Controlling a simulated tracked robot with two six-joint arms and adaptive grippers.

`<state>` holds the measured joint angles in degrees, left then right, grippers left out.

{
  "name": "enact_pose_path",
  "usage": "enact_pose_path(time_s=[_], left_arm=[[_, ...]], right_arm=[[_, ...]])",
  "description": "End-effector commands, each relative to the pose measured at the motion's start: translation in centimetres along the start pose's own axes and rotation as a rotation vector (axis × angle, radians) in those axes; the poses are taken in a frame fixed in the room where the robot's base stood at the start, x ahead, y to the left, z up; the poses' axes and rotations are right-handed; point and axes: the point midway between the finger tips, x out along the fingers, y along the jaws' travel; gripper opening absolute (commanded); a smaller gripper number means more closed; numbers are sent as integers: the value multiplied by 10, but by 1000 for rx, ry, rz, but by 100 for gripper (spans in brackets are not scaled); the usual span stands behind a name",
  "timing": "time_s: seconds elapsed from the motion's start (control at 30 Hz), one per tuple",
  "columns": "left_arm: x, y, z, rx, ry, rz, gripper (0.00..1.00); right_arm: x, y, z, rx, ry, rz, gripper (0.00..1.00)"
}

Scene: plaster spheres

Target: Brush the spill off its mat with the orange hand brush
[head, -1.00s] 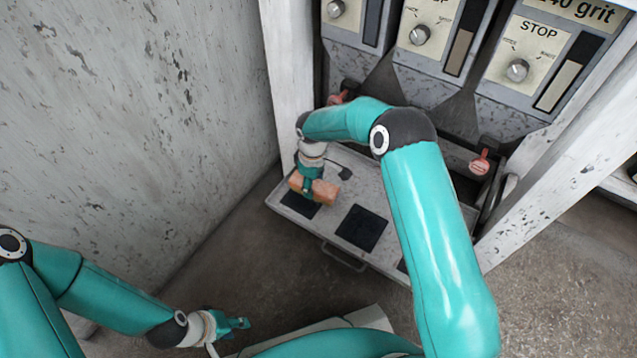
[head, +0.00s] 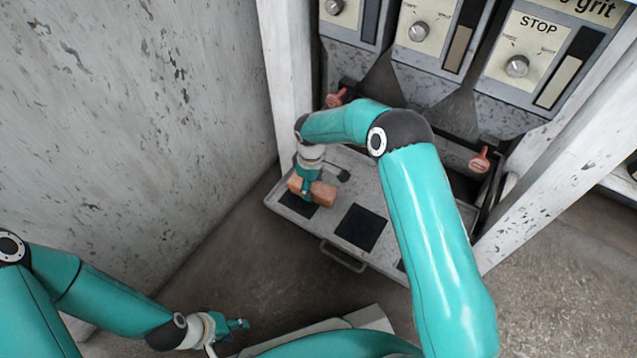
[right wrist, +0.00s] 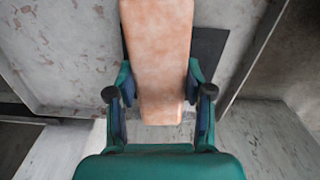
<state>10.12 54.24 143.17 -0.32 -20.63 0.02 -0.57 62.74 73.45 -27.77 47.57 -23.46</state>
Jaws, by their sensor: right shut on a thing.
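The orange hand brush (head: 323,195) is in my right gripper (head: 306,189), which is shut on it over the left end of the grey tray. In the right wrist view the brush (right wrist: 157,55) lies between the two fingers of the right gripper (right wrist: 158,95). A dark mat (head: 297,206) lies partly under the brush; a dark edge of it shows beside the brush in the right wrist view (right wrist: 208,50). No spill can be made out; the brush and gripper hide part of that mat. My left gripper (head: 236,325) is low at the left, away from the tray; its jaw state is unclear.
A second dark mat (head: 361,228) lies in the middle of the tray (head: 335,222), and a third is mostly behind my right arm. A tray handle (head: 343,258) sticks out in front.

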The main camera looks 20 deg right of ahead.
Motion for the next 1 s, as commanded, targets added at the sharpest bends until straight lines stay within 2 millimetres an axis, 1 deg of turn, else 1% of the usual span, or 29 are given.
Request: enact_pose_path(time_s=[0.13,0.6,0.87,1.0], left_arm=[[-1,0,0,0,0,0,40],[-4,2,0,0,0,0,40],[-3,1,0,0,0,0,40],[-2,1,0,0,0,0,40]], right_arm=[[-1,1,2,1,1,1,24],[-1,0,22,1,1,1,24],[0,0,21,0,1,1,24],[0,0,16,-1,2,2,24]])
